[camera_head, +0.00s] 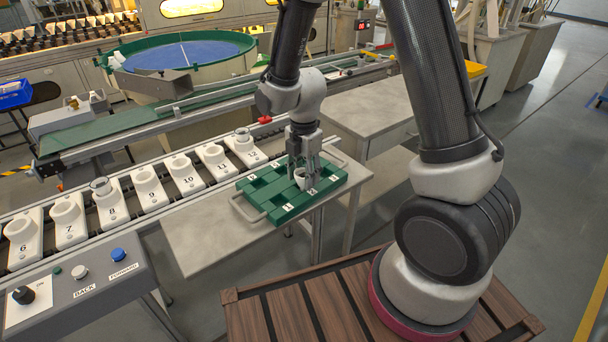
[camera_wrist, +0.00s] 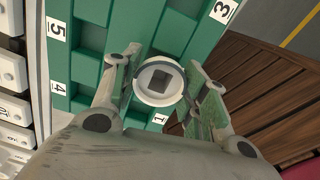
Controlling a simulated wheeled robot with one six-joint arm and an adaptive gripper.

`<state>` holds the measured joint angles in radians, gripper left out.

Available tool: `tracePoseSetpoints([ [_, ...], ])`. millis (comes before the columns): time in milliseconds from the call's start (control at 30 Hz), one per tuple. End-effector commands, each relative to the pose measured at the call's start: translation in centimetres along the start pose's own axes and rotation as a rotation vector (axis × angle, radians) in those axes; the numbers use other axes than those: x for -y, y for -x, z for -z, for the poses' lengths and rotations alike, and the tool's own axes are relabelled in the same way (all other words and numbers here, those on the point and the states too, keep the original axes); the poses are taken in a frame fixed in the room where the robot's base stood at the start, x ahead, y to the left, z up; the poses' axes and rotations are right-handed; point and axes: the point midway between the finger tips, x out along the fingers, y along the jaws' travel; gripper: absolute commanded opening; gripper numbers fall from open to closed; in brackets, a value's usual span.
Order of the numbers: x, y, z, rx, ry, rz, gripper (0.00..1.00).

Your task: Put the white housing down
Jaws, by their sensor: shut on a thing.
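The housing is at the tray's front part, near the labels 1 and 2. The fingers partly hide it, and I cannot tell whether it touches the tray floor.
The tray has numbered compartments and wire handles, and stands on a grey table (camera_head: 190,244). At left, a conveyor carries numbered white holders (camera_head: 148,187), some with clear-topped parts. A control panel (camera_head: 85,285) with buttons is at lower left. A second grey table (camera_head: 375,108) stands behind.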

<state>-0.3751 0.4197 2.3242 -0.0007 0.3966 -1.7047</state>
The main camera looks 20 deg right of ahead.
Motion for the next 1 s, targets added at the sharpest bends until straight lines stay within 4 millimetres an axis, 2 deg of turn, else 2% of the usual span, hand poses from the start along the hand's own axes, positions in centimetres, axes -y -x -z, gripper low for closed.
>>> tracePoseSetpoints([
  [367, 0.0, -0.6, 0.0, 0.0, 0.0, 0.0, 0.27],
  [400, 0.0, -0.7, 0.0, 0.0, 0.0, 0.0, 0.46],
  [500, 0.0, -0.6, 0.0, 0.0, 0.0, -0.001, 0.64],
  [533, 0.0, -0.6, 0.0, 0.0, 0.0, -0.001, 0.65],
  [867, 0.0, -0.4, 0.0, 0.0, 0.0, -0.001, 0.65],
  [1000, -0.1, 1.3, 0.0, 0.001, 0.0, -0.005, 0.65],
])
